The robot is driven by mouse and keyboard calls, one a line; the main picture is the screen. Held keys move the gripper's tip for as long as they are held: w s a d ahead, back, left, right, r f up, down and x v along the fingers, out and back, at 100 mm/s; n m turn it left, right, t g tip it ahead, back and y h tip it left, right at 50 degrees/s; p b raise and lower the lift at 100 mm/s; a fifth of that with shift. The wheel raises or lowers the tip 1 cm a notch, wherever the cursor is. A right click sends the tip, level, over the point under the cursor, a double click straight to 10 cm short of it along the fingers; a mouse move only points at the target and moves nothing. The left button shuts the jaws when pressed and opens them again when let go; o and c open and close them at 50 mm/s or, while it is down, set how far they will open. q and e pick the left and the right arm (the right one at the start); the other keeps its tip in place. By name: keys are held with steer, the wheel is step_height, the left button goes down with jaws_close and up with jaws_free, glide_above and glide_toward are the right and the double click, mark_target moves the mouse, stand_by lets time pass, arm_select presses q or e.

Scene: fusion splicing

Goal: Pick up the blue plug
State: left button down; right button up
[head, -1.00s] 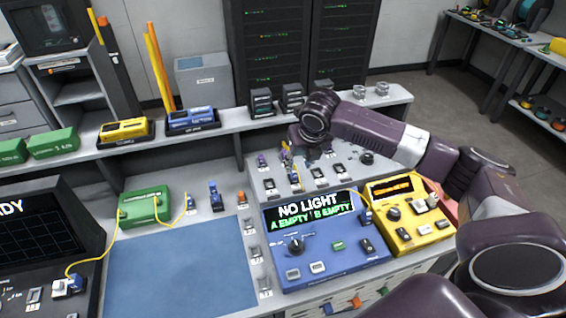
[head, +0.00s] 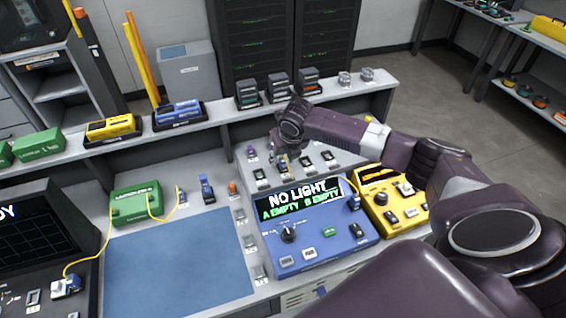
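A blue plug-like piece (head: 207,189) stands upright on the grey bench, left of a small orange one (head: 232,188). Another small blue connector (head: 182,197) stands at the end of the yellow cable from the green box (head: 136,203). My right gripper (head: 283,165) points down over the grey back panel, behind the blue meter and to the right of both blue pieces. It is small and partly hidden by its wrist, so its opening and any contact are unclear. My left gripper is out of view.
The blue meter (head: 318,240) reads "NO LIGHT, A EMPTY, B EMPTY". A yellow instrument (head: 392,206) stands to its right. A purple plug (head: 250,152) and several small holders sit near my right gripper. The blue mat (head: 175,268) is clear.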

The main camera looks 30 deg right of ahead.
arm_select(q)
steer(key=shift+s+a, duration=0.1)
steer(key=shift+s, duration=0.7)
arm_select(e)
jaws_close()
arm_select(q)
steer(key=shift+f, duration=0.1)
arm_select(e)
steer(key=shift+r, duration=0.1)
